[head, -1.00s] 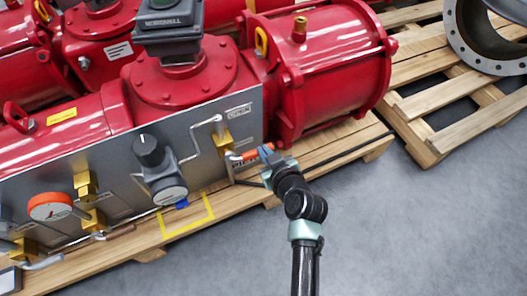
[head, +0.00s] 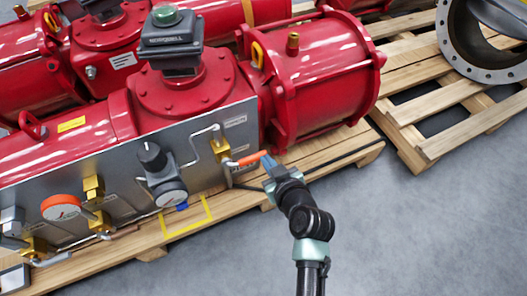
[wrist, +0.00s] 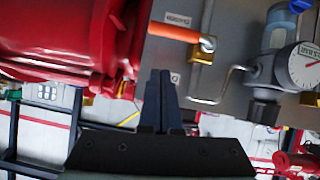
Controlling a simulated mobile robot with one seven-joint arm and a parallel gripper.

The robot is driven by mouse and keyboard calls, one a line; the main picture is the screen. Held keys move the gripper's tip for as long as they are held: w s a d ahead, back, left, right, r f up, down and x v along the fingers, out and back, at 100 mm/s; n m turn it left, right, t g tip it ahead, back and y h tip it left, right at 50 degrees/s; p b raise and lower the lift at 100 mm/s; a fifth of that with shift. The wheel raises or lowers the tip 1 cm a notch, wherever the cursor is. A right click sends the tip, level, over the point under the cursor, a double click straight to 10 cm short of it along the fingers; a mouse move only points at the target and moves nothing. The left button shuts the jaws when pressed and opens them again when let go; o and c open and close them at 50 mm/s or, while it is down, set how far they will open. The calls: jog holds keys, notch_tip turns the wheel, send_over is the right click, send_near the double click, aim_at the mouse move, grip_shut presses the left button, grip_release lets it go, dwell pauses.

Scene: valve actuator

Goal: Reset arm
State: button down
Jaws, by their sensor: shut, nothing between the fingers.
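My gripper (head: 268,165) is shut and empty, just off the right end of the grey panel of the red valve actuator (head: 190,92). Its dark fingers stand close together in the wrist view (wrist: 160,92). An orange-handled lever (head: 250,158) on a brass valve (head: 221,150) sticks out from the panel beside my fingertips. In the wrist view the orange lever (wrist: 174,32) lies beyond the fingertips, apart from them. My arm reaches in from the bottom of the head view, over the grey floor.
The actuator rests on a wooden pallet (head: 200,228). The panel carries a round gauge (head: 61,207), a black-knobbed regulator (head: 152,155) and thin tubing. Another pallet (head: 470,125) holds a flanged valve body (head: 500,72). The floor (head: 420,230) at the right is clear.

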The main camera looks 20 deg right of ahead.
jog(key=p+v, duration=0.1)
jog(key=v, duration=0.4)
jog(key=shift+d+r, duration=0.1)
jog(key=shift+r, duration=0.05)
jog(key=shift+r, duration=0.1)
